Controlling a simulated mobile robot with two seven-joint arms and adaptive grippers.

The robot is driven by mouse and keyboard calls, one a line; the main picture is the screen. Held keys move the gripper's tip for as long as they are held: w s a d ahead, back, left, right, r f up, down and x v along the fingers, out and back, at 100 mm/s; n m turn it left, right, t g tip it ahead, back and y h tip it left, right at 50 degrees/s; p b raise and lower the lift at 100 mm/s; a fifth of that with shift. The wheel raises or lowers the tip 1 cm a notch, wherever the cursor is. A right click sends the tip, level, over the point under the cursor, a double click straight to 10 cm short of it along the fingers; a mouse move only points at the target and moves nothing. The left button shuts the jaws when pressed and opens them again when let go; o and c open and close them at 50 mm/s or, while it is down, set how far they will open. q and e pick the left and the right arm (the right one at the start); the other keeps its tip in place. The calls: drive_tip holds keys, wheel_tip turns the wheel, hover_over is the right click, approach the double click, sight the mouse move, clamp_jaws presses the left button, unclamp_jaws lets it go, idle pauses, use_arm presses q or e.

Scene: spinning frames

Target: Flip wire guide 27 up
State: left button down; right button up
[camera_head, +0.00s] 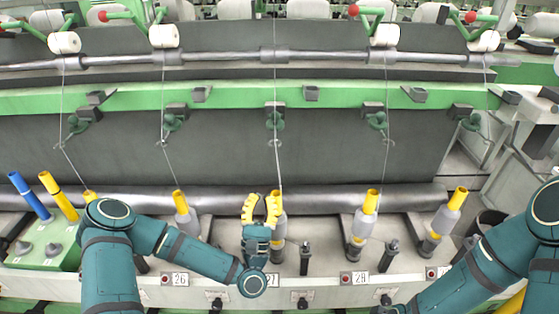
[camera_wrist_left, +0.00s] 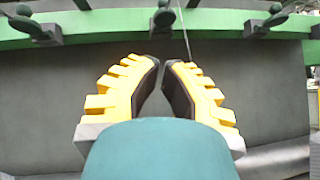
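Wire guide 27 (camera_head: 275,121) is a small green holder with a thin wire loop, below the green rail in line with the partly covered 27 label (camera_head: 272,280). It looks lowered, like its neighbours. A thread runs down past it to the yellow-topped bobbin. My left gripper (camera_head: 262,199) has yellow ribbed fingers pointing up, in front of that bobbin and well below the guide, touching neither visibly. In the left wrist view, the fingertips (camera_wrist_left: 162,62) are close together with an empty gap; the guide (camera_wrist_left: 163,18) appears beyond them. My right arm is at lower right; its fingers are out of frame.
Neighbouring guides (camera_head: 172,122) and (camera_head: 377,120) hang on both sides. Yellow-topped bobbins (camera_head: 363,222) stand along the lower rail. Threads run down from above. A green box (camera_head: 47,245) with blue and yellow tubes is at left. The dark panel between is clear.

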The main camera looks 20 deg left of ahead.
use_arm(q)
approach(275, 126)
drive_tip(key=w+a, duration=0.2)
drive_tip(key=w, duration=0.1)
drive_tip(key=shift+s+d+r+p, duration=0.1)
drive_tip(key=shift+d+r+p, duration=0.15)
drive_tip(key=shift+r, duration=0.65)
drive_tip(key=shift+d+r+p, duration=0.1)
drive_tip(key=shift+d+r, duration=0.25)
drive_tip(key=shift+r, duration=0.6)
use_arm(e)
drive_tip(key=shift+s+r, duration=0.1)
drive_tip(key=shift+r, duration=0.25)
drive_tip(key=shift+r, duration=0.1)
